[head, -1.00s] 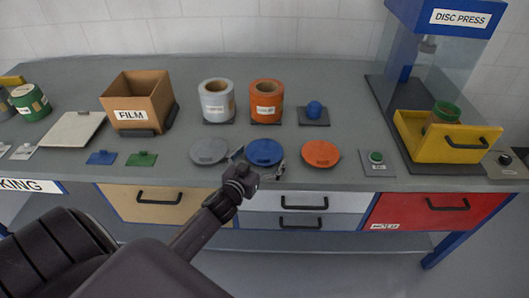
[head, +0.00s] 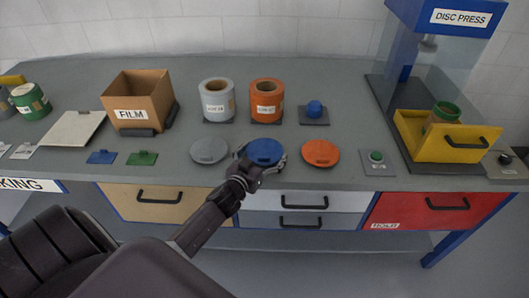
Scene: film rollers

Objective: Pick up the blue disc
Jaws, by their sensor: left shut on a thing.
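The blue disc (head: 264,151) lies flat at the front of the bench, between a grey disc (head: 209,151) and an orange disc (head: 320,153). My left gripper (head: 262,158) reaches in from the front and is shut on the blue disc, with one finger on each side of its rim. I cannot tell whether the disc is off the bench top. My right gripper is not in view.
Behind the discs stand a grey roller (head: 217,101), an orange roller (head: 266,101) and a blue knob on a plate (head: 314,112). A FILM box (head: 137,105) is at left. The disc press with its yellow drawer (head: 432,143) is at right, near a green button (head: 376,157).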

